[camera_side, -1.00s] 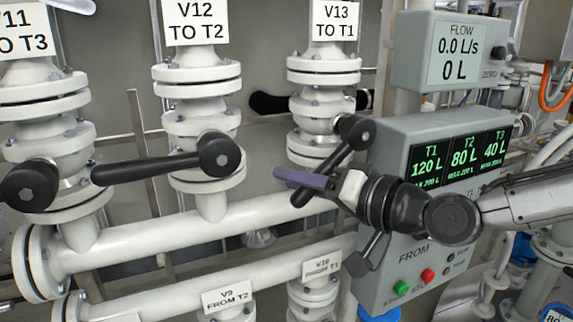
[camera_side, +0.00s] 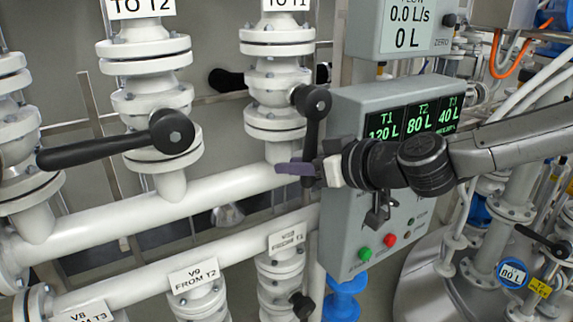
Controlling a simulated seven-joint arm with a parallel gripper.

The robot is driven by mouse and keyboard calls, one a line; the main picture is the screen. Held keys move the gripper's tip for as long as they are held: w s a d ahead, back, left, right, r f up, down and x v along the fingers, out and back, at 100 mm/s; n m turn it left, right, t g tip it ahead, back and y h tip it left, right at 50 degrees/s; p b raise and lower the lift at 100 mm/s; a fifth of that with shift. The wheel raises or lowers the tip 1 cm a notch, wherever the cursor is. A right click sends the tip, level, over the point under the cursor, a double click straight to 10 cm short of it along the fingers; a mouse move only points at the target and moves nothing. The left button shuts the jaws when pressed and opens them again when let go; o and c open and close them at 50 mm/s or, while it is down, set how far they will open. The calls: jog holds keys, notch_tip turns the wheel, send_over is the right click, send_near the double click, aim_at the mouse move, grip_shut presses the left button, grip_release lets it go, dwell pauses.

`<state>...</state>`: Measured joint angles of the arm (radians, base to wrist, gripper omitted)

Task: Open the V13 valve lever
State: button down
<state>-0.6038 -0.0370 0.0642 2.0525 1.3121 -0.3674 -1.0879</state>
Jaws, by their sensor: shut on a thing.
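The black V13 valve lever (camera_side: 313,130) hangs from its round hub on the white V13 valve (camera_side: 276,85), under a cut-off label (camera_side: 287,4) reading "TO T1". The lever points almost straight down, in line with the vertical pipe. My gripper (camera_side: 311,171) reaches in from the right and is shut on the lever's lower part. One purple finger shows to the left of the lever and a white part of my gripper to its right. The lever's tip is partly hidden by my gripper.
The V12 lever (camera_side: 120,146) points left. A grey control box (camera_side: 345,230) with T1, T2 and T3 readouts and green and red buttons stands close behind my gripper. The flow display (camera_side: 400,25) reads 0.0 L/s. White pipes (camera_side: 130,215) run below.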

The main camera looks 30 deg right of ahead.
jog(key=shift+d+f+h, duration=0.2)
jog(key=shift+d+h, duration=0.1)
jog(key=shift+d, duration=0.2)
jog(key=shift+n, duration=0.3)
jog(key=c, duration=0.7)
grip_release()
jog(key=shift+r, duration=0.1)
jog(key=shift+r, duration=0.1)
jog(key=v, duration=1.3)
jog(key=shift+s+d, duration=0.1)
jog(key=shift+s, duration=0.25)
